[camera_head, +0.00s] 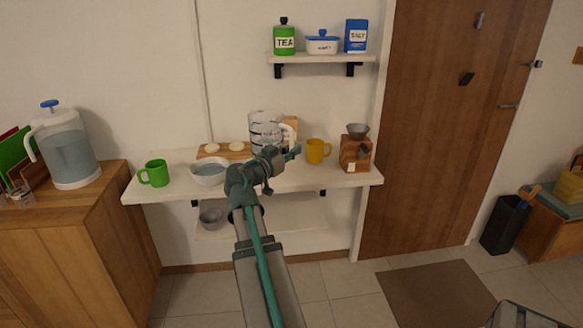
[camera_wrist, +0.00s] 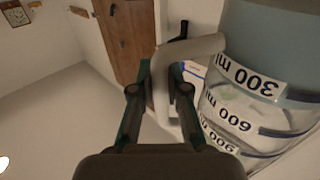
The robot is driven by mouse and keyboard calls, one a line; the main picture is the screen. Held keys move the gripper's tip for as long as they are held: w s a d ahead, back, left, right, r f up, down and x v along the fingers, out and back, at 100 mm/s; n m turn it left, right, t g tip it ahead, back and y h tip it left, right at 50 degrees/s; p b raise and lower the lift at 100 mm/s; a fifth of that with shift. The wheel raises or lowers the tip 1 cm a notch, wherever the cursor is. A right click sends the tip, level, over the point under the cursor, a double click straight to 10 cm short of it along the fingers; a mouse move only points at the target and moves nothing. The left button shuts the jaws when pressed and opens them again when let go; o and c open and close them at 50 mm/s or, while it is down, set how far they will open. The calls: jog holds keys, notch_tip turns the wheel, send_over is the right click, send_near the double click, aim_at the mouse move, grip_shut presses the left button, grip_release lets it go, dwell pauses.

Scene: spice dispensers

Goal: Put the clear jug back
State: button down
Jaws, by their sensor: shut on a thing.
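The clear jug (camera_head: 266,128) with measuring marks is at the back of the white shelf, partly hidden behind my gripper (camera_head: 291,154). In the wrist view the jug (camera_wrist: 262,105) fills the right side, with its "300 ml", "600 ml" and "900 ml" bands showing upside down. Its pale handle (camera_wrist: 200,47) runs between the fingers of my gripper (camera_wrist: 160,78), which is shut on it. I cannot tell whether the jug's base touches the shelf or the board.
The white shelf (camera_head: 325,180) also holds a green mug (camera_head: 155,173), a bowl (camera_head: 208,173), a wooden board (camera_head: 213,149), a yellow mug (camera_head: 317,151) and a wooden grinder (camera_head: 355,154). A large lidded pitcher (camera_head: 68,150) stands on the left cabinet. A small shelf (camera_head: 318,57) hangs above.

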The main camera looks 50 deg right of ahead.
jog(key=shift+w+d+f+p, duration=0.4)
jog(key=shift+w+d+f, duration=1)
jog(key=shift+d+f, duration=0.55)
jog(key=shift+w+d+f+p, duration=0.35)
jog(key=shift+w+d+f, duration=1.1)
jog(key=shift+f, duration=0.8)
jog(key=shift+w+d+f+p, duration=0.4)
jog(key=shift+w+d+f, duration=0.95)
jog(key=shift+d+f, duration=0.6)
jog(key=shift+a+f, duration=0.15)
jog(key=shift+f, duration=0.15)
jog(key=c, duration=1.6)
grip_release()
jog(key=shift+b, duration=0.3)
jog(key=o, duration=0.4)
jog(key=shift+r, duration=0.1)
